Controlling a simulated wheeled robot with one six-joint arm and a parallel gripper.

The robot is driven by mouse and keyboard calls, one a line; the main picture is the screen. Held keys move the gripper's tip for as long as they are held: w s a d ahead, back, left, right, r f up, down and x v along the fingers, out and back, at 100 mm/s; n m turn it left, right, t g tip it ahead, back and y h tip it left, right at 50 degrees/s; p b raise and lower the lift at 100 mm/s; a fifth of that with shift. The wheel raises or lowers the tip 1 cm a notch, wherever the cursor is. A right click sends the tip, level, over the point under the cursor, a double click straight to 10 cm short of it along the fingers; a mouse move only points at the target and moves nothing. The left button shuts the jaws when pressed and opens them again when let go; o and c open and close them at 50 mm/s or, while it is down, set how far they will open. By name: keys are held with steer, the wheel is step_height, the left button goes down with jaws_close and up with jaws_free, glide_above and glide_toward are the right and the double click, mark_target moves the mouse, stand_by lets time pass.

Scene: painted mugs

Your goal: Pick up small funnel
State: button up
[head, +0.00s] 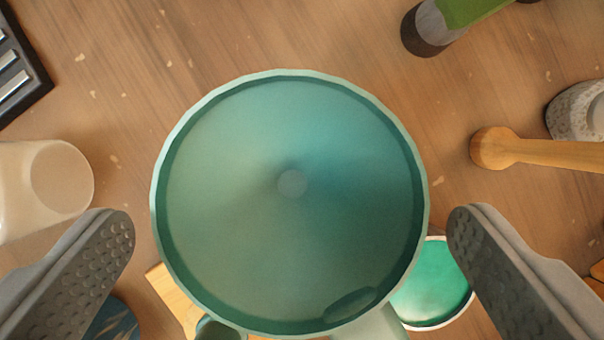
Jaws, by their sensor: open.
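The funnel (290,130) is teal-green and round, seen from above with its wide mouth toward the camera. A small pale spot shows at its centre. It fills the middle of the head view. My gripper (290,230) is open, with one grey dimpled finger at the lower left and the other at the lower right. The funnel's rim lies between and ahead of the fingers, and neither finger appears to touch it. The funnel's underside and spout are hidden.
A green-topped round item (435,285) is partly under the funnel's lower right edge. A whitish cup (45,185) lies left. A wooden pestle (540,152) and a grey stone mortar (580,110) are right. A dark tray (20,70) is upper left. Bare wooden table (250,35) shows above.

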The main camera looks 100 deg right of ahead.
mark_target(292, 164)
steer(key=shift+x, duration=2.6)
steer(key=shift+s+d+f, duration=0.1)
steer(key=shift+d, duration=0.1)
steer(key=c, duration=0.8)
